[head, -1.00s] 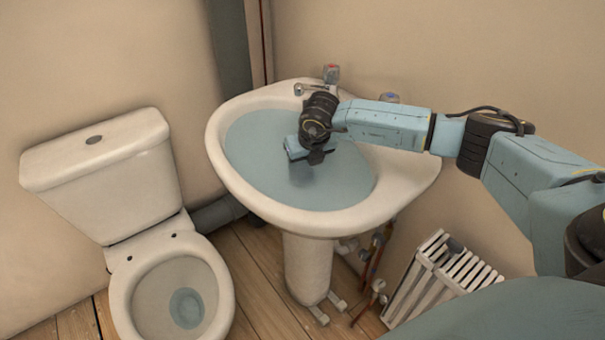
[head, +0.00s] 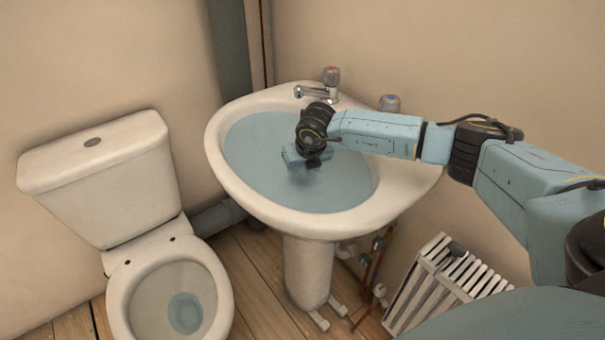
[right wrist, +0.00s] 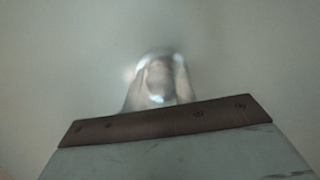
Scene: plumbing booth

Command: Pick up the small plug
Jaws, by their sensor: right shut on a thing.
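My right gripper (head: 302,172) reaches down into the water of the white sink (head: 223,172). Its fingers are under or at the water surface and blurred in the head view. In the right wrist view the gripper body covers the lower part, and the fingers (right wrist: 158,92) show as a pale, blurred shape past its edge. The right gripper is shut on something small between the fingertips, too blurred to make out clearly. The small plug cannot be told apart in the head view. My left gripper is not in view.
The sink is full of bluish water. A toilet (head: 95,175) stands at the left. A white radiator (head: 445,275) and pipes (head: 372,262) are below right.

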